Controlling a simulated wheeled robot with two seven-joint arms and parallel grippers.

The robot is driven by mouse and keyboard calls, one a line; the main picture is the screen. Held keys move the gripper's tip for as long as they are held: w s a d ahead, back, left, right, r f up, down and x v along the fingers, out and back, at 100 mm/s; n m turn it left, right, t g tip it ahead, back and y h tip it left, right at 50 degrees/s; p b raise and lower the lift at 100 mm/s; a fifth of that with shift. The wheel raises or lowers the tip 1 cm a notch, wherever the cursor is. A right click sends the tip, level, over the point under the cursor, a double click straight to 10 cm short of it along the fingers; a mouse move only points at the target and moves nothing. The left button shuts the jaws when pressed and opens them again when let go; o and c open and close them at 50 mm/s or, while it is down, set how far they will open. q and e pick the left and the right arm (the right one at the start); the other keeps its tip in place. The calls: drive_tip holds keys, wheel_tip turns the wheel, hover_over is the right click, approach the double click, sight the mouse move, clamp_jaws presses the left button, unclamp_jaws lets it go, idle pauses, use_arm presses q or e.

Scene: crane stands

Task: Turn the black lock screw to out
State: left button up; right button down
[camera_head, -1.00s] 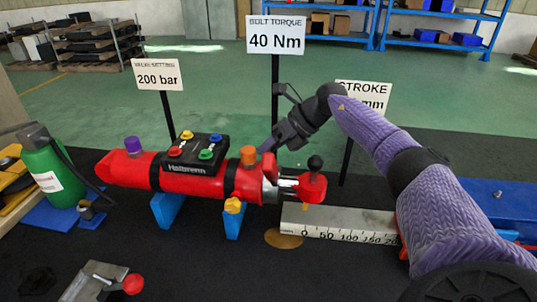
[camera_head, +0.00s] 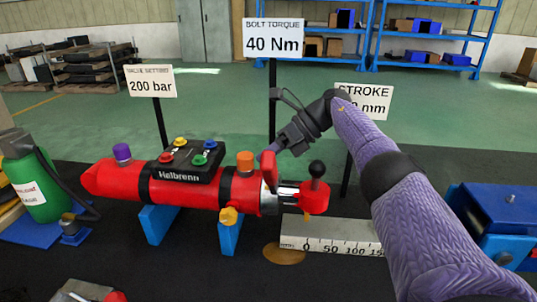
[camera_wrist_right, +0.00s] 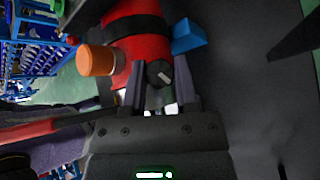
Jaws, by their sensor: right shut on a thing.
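The black lock screw (camera_wrist_right: 159,73) shows in the right wrist view as a round black knob with a pale mark on its face. It sits at the end of the red cylinder's side. The fingers of my right gripper (camera_wrist_right: 159,92) stand on either side of it, shut on it. In the head view the red cylinder (camera_head: 112,183) lies on blue supports. My right gripper (camera_head: 272,150) reaches it from behind, near the orange cap (camera_head: 245,161); the screw is hidden there. My left gripper is not in view.
A red block with a black ball-topped lever (camera_head: 314,200) is at the cylinder's right end, beside a ruler bar (camera_head: 335,235). Signs stand behind. A green bottle (camera_head: 36,187) is at the left and a blue machine (camera_head: 495,222) at the right.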

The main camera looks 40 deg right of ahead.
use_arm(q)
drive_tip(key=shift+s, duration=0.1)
use_arm(e)
drive_tip(key=shift+c, duration=1.9)
unclamp_jaws()
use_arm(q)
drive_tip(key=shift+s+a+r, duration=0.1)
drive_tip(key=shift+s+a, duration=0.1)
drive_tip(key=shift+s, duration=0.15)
